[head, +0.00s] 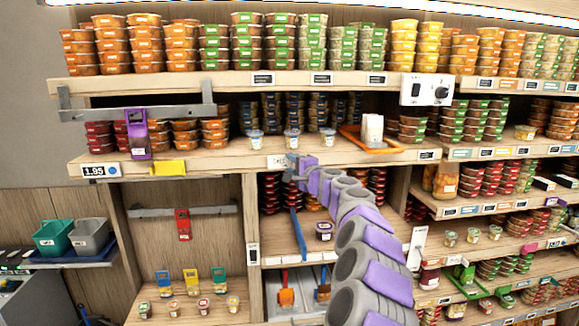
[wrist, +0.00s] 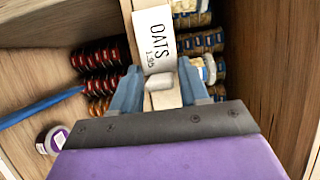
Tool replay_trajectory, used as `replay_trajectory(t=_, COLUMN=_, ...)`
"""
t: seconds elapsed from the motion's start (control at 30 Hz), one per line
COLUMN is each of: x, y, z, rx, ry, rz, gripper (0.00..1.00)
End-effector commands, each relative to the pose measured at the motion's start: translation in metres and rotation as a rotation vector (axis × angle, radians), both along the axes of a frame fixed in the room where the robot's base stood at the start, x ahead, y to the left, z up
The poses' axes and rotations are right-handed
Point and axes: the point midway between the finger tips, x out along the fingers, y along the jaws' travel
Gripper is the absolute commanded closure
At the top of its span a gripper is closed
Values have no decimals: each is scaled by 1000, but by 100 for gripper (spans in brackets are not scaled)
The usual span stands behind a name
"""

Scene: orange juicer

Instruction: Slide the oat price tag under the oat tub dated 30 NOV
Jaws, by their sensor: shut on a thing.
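My gripper (head: 293,166) is at the front edge of the middle shelf (head: 215,160). It is shut on the white oat price tag (head: 276,162), which reads OATS 1.95 in the wrist view (wrist: 157,40). There, my gripper's fingers (wrist: 160,92) stand either side of the tag's pale lower end. The tag lies in front of the shelf edge; I cannot tell if it touches. Three small tubs stand on the shelf above: a left tub (head: 254,143), a middle tub (head: 291,139) and a right tub (head: 328,137). Their dates are too small to read.
A yellow tag (head: 167,168) and a 1.95 label (head: 100,170) are on the shelf edge to the left. An orange tray (head: 385,146) with a white block (head: 372,130) stands to the right. Stacked tubs fill the shelf's back.

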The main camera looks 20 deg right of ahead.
Motion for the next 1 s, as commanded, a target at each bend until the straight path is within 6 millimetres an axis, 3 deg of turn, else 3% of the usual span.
replay_trajectory(t=0.6, x=-34, y=-124, z=-7, rx=-3, ry=15, rz=-9, gripper=100)
replay_trajectory(t=0.8, x=-43, y=-153, z=-7, rx=-1, ry=15, rz=-9, gripper=100)
replay_trajectory(t=1.0, x=-47, y=-170, z=-8, rx=-1, ry=16, rz=-4, gripper=100)
